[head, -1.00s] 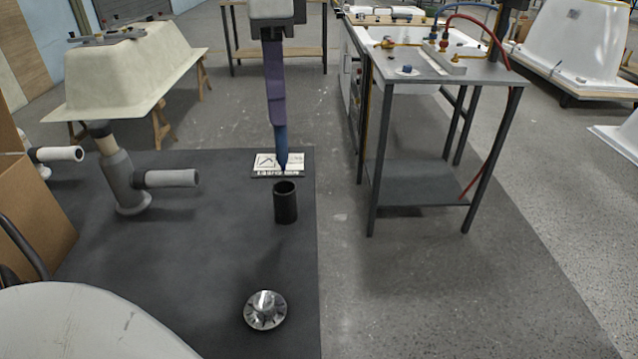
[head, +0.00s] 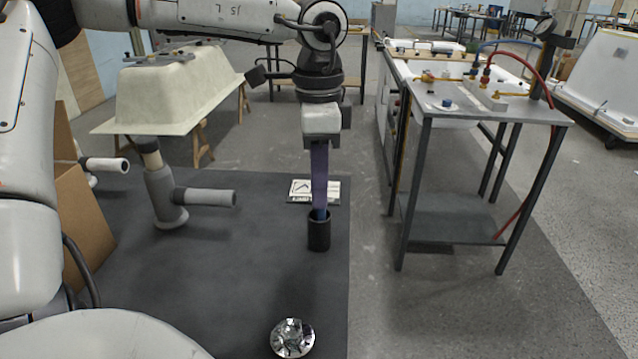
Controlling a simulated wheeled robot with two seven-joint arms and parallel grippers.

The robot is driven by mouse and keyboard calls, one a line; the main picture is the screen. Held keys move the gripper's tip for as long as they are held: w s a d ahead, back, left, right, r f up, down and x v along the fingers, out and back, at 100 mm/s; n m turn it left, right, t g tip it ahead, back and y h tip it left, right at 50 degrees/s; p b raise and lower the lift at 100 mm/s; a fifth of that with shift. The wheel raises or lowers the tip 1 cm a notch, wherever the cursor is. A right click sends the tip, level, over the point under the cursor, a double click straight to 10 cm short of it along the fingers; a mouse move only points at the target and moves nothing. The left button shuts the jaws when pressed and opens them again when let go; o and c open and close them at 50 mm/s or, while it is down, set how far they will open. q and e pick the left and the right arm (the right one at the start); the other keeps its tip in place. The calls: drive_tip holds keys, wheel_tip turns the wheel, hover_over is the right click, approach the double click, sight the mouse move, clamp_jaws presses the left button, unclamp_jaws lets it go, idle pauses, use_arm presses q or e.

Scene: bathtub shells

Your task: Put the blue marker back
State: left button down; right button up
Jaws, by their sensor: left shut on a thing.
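My left gripper (head: 320,201) comes down from above with its long purplish fingers shut on the blue marker (head: 321,213). Only a short blue part of the marker shows below the fingers. The marker points downward, and its lower end is at the mouth of the black cup (head: 318,235) and seems to be inside it; the cup's rim hides the tip. The cup stands upright on the dark table. My right gripper is not in view.
The dark table (head: 210,270) also holds a white printed card (head: 301,188) behind the cup, a grey pipe fitting (head: 163,192) to the left and a shiny metal disc (head: 292,338) in front. A cardboard box (head: 85,220) stands at the left. A metal bench (head: 450,215) stands apart on the right.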

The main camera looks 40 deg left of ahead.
use_arm(q)
drive_tip(key=shift+f, duration=0.2)
drive_tip(key=c, duration=1.7)
unclamp_jaws()
wheel_tip(320, 180, up, 12)
drive_tip(key=shift+r+p, duration=0.2)
drive_tip(key=shift+p, duration=0.35)
